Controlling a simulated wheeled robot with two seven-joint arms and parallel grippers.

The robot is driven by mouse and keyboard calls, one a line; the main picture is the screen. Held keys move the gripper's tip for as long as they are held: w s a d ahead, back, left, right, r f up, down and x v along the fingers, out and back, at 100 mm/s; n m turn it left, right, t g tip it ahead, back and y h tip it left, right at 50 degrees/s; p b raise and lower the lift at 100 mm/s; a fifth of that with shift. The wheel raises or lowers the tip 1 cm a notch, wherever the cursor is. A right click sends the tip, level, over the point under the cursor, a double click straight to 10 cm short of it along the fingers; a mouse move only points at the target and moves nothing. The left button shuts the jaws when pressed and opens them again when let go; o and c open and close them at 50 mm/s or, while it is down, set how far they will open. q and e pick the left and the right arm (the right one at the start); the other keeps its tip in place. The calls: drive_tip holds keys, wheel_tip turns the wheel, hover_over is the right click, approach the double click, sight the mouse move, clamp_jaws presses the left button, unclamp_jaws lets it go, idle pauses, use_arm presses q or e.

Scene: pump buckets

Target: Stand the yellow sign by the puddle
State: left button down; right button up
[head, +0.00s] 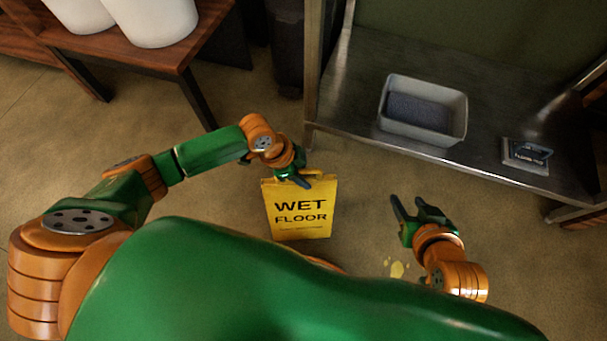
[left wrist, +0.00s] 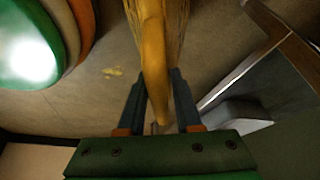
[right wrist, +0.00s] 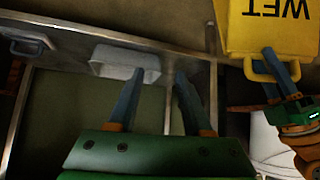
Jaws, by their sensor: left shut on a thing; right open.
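The yellow "WET FLOOR" sign (head: 300,212) is upright in front of me in the head view. My left gripper (head: 304,182) is shut on its top handle; the sign's edge also shows between the fingers in the left wrist view (left wrist: 152,50). I cannot tell if the sign's foot touches the floor. The sign also shows in the right wrist view (right wrist: 270,28). My right gripper (head: 418,208) is open and empty, to the right of the sign. The puddle, small yellow spots (head: 397,269) on the floor, lies right of the sign, just left of my right wrist.
A wooden table (head: 165,56) with white buckets (head: 158,25) stands at the back left. Floor between sign and puddle is clear.

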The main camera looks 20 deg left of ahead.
drive_tip(key=shift+w+r, duration=0.1)
use_arm(q)
drive_tip(key=shift+f, duration=0.1)
drive_tip(key=c, duration=0.6)
unclamp_jaws()
use_arm(e)
drive_tip(key=shift+w+r, duration=0.1)
use_arm(q)
drive_tip(key=p+v, duration=0.2)
drive_tip(key=v, duration=0.2)
drive_tip(key=shift+d, duration=0.1)
use_arm(e)
drive_tip(key=s+d+f+g+h, duration=0.1)
drive_tip(key=s+f+g, duration=0.2)
drive_tip(key=s, duration=0.2)
drive_tip(key=s+d+f+g, duration=0.1)
drive_tip(key=s+f+g, duration=0.15)
drive_tip(key=s, duration=0.25)
use_arm(q)
drive_tip(key=p+v, duration=0.4)
drive_tip(key=v, duration=0.4)
use_arm(e)
wheel_tip(320, 180, down, 10)
drive_tip(key=shift+s+d+g, duration=0.2)
drive_tip(key=shift+d+g, duration=0.2)
drive_tip(key=shift+g, duration=0.05)
drive_tip(key=shift+r, duration=0.1)
